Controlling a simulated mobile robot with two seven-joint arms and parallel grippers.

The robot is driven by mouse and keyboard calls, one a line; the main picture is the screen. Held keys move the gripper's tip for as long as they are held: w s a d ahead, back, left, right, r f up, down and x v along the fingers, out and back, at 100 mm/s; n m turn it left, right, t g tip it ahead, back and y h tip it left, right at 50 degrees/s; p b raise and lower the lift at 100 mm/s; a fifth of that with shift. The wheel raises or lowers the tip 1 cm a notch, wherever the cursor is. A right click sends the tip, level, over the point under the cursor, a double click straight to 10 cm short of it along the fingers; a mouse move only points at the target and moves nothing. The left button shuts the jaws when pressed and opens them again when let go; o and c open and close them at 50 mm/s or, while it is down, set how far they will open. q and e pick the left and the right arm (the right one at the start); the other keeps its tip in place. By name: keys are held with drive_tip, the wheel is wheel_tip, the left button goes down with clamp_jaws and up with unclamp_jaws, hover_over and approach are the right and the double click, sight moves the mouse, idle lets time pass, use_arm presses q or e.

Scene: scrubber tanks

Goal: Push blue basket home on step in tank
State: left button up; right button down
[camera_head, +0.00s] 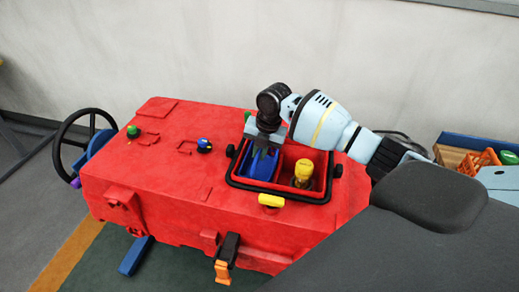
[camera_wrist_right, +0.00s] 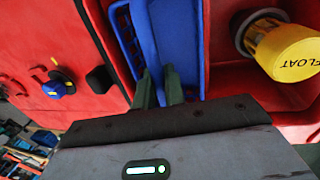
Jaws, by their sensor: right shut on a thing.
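The blue basket (camera_head: 262,166) sits in the left part of the framed opening in the red tank (camera_head: 170,190). My right gripper (camera_head: 262,147) is over it, pointing down, and hides its upper edge. In the right wrist view the gripper's two dark green fingers (camera_wrist_right: 159,90) are close together on a blue upright part of the basket (camera_wrist_right: 178,35). The step under the basket is hidden, so I cannot tell how it rests. My left gripper is not in view.
A yellow float (camera_head: 304,172), marked FLOAT in the right wrist view (camera_wrist_right: 285,50), stands beside the basket in the opening. A black rim (camera_head: 280,196) with a yellow latch (camera_head: 271,201) surrounds the opening. A blue-and-yellow knob (camera_head: 204,146) is to the left. A crate (camera_head: 465,146) stands at right.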

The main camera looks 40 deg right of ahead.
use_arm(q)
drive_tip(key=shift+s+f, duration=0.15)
use_arm(e)
drive_tip(key=shift+f, duration=0.35)
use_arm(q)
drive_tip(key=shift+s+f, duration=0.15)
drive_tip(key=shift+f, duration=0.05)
use_arm(e)
drive_tip(key=shift+f, duration=0.5)
drive_tip(key=shift+f, duration=0.15)
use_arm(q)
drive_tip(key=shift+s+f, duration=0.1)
use_arm(e)
drive_tip(key=shift+f, duration=0.3)
use_arm(q)
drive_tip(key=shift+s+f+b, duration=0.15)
drive_tip(key=shift+b, duration=0.25)
use_arm(e)
drive_tip(key=shift+f, duration=0.45)
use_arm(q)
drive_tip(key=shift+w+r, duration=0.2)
use_arm(e)
drive_tip(key=shift+r, duration=0.2)
idle(0.4)
drive_tip(key=c, duration=0.9)
unclamp_jaws()
